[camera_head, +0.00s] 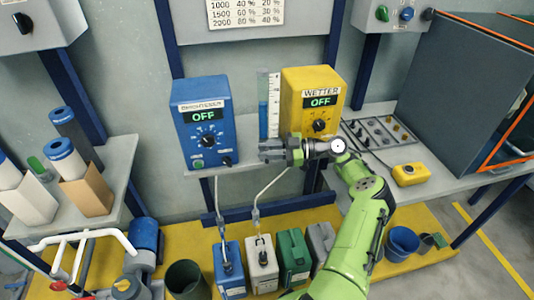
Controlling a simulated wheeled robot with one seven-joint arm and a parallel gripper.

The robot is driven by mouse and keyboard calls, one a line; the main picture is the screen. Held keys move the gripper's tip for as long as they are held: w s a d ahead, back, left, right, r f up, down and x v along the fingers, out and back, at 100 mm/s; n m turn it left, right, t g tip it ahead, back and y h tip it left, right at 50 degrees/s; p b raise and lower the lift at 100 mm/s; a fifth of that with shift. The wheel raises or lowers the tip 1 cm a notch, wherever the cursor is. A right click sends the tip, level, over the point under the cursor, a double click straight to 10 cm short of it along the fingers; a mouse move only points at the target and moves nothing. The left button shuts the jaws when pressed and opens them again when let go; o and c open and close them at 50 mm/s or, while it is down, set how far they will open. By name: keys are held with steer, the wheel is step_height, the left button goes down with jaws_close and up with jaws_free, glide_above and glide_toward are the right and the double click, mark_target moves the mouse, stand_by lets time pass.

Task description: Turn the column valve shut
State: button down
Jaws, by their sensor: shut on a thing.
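A clear graduated column (268,104) with blue liquid in its lower part stands between the blue pump box (203,125) and the yellow pump box (312,93). My gripper (266,150) reaches in from the right at the foot of the column, its fingers pointing left. It is shut on the column valve, which is mostly hidden by the fingers, so its handle angle cannot be told. The blue box and the yellow box, labelled WETTER, both show OFF.
Several canisters, including a blue one (229,268) and a green one (293,258), stand on the yellow floor platform below. Thin hoses (268,187) hang down to them. A yellow pendant (411,174) lies on the right bench. Filter cartridges (66,160) stand at left.

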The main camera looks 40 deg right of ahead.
steer(key=shift+f, duration=0.1)
steer(key=c, duration=1.1)
jaws_free()
steer(key=shift+b+v, duration=0.5)
steer(key=shift+v, duration=7.4)
